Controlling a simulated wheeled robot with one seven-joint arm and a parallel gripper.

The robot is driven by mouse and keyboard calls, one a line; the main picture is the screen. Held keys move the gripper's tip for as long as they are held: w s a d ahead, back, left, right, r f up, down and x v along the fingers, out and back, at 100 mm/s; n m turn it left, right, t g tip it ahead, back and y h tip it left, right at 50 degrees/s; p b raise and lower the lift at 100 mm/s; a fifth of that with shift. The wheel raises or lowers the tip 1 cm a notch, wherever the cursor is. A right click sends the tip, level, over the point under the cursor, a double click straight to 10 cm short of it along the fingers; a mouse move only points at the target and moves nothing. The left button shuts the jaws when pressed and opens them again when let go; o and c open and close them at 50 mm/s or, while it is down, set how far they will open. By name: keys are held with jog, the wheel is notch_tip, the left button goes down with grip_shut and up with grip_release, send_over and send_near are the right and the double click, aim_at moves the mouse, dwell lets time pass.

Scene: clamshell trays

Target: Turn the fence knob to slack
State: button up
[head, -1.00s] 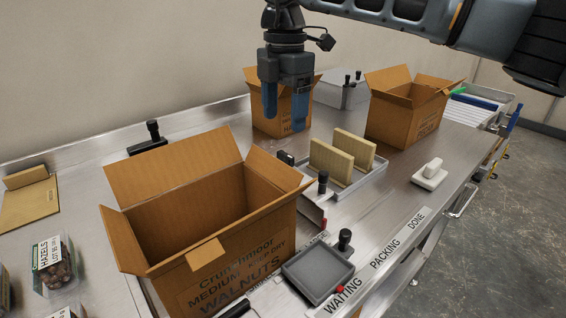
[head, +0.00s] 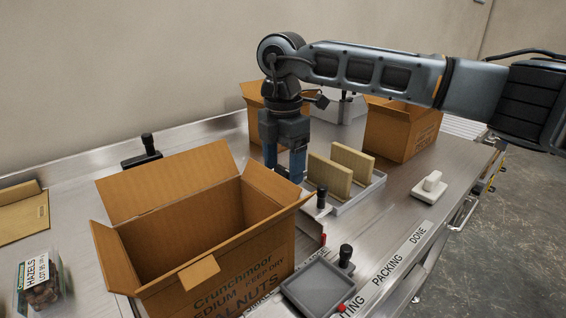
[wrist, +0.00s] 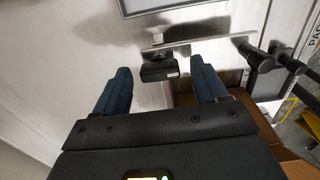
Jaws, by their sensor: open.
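The dark block-shaped knob (wrist: 160,70), which I take to be the fence knob, sits by a thin metal strip (wrist: 188,44) in the wrist view. My gripper (wrist: 161,75) is open, with one blue finger to each side of the knob in that view. I see no contact, and the height gap is hard to judge. In the head view my gripper (head: 285,168) points down behind the open walnut carton (head: 215,285), left of the tray with two tan slabs. There the fingers largely hide the knob. I cannot read its slack mark.
A black-topped post (head: 321,197) stands close to the right of my gripper; the carton's raised flaps are close in front. The slab tray (head: 365,197), a grey square pan (head: 318,287) and a white block (head: 430,186) lie to the right. Two cartons stand behind.

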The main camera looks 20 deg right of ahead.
jog(key=shift+c, duration=0.3)
jog(key=c, duration=1)
jog(key=shift+n, duration=0.4)
jog(key=n, duration=0.3)
jog(key=shift+n, duration=0.4)
jog(key=n, duration=1.3)
jog(key=shift+n, duration=0.3)
